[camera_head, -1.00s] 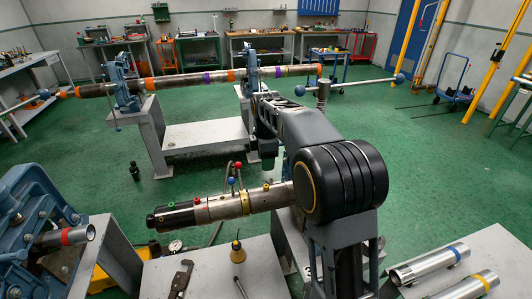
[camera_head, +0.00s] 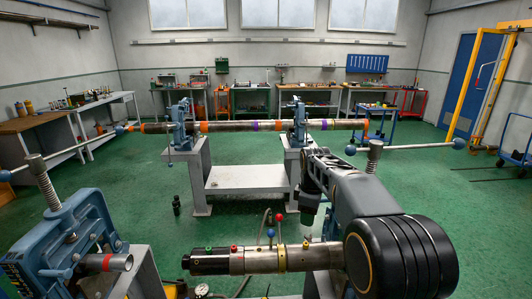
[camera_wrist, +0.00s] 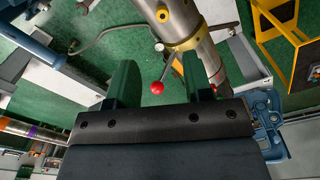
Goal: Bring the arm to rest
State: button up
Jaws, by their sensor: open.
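My gripper (camera_wrist: 160,82) shows in the wrist view with its two dark green fingers (camera_wrist: 123,84) spread apart and nothing between them. A red ball knob (camera_wrist: 157,87) on a thin rod appears beyond the gap, and a metal cylinder with a yellow band (camera_wrist: 186,42) runs past behind the fingers. In the head view my arm (camera_head: 352,185) reaches forward from a large black joint at the lower right. Its dark end (camera_head: 311,203) hangs over the floor near the table vises; the fingers are too small to make out there.
A long pipe with orange and purple bands (camera_head: 228,126) lies across two blue vises (camera_head: 182,126) on grey stands. Benches line the back wall.

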jog(key=s+f+m+t, duration=0.1)
jog(key=s+m+t, duration=0.1)
jog(key=s+m, duration=0.4)
jog(key=s+f+m+t, duration=0.1)
jog(key=s+m, duration=0.6)
jog(key=s, duration=1)
jog(key=shift+s+f+t, duration=0.15)
jog(key=shift+f+t, duration=0.2)
jog(key=shift+t, duration=0.15)
jog(key=shift+d, duration=0.1)
